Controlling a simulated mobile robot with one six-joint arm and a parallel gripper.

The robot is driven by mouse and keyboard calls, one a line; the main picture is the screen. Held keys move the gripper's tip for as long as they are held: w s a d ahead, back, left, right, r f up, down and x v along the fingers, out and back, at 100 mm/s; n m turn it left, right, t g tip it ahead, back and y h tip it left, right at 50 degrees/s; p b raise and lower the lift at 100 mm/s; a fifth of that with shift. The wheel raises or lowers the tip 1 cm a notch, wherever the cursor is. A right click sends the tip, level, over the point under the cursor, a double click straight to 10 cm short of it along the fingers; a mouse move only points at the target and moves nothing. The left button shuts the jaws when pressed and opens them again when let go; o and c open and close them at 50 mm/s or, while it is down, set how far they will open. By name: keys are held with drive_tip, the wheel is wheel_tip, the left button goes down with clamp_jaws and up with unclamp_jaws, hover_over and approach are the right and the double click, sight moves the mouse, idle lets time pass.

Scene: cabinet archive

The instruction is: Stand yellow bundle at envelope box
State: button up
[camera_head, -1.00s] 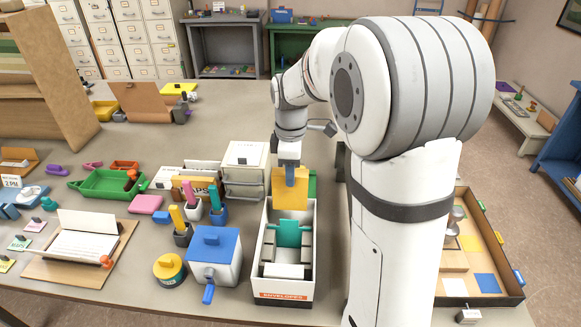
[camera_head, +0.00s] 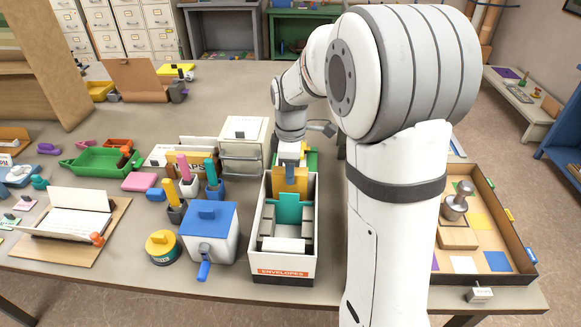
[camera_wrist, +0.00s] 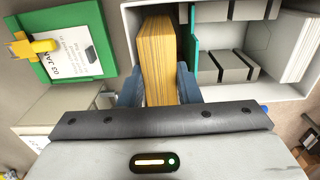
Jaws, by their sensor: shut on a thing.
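The yellow bundle (camera_wrist: 158,62) is in my gripper (camera_wrist: 160,88), upright between the two blue fingers in the wrist view. In the head view the yellow bundle (camera_head: 297,178) sits at the far end of the white envelope box (camera_head: 306,261), behind a teal divider (camera_head: 289,207). Its lower part is inside the box, hidden by the divider. My gripper (camera_head: 290,175) is shut on it. I cannot tell whether its bottom touches the box floor. In the wrist view the teal divider (camera_wrist: 191,45) stands beside the bundle, with grey blocks beyond it.
A blue-lidded white box (camera_head: 211,235) and pen holders (camera_head: 178,210) stand left of the envelope box. A white card box (camera_head: 243,150) is close to its far left. A green clipboard (camera_wrist: 92,62) lies just beyond the box. A wooden tray (camera_head: 478,265) is at the right.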

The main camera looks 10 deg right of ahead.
drive_tip(key=o, duration=1.2)
drive_tip(key=shift+c, duration=1)
drive_tip(key=shift+r+p, duration=2.6)
drive_tip(key=shift+r, duration=0.95)
wheel_tip(320, 180, up, 8)
drive_tip(key=b, duration=0.1)
drive_tip(key=shift+f, duration=0.15)
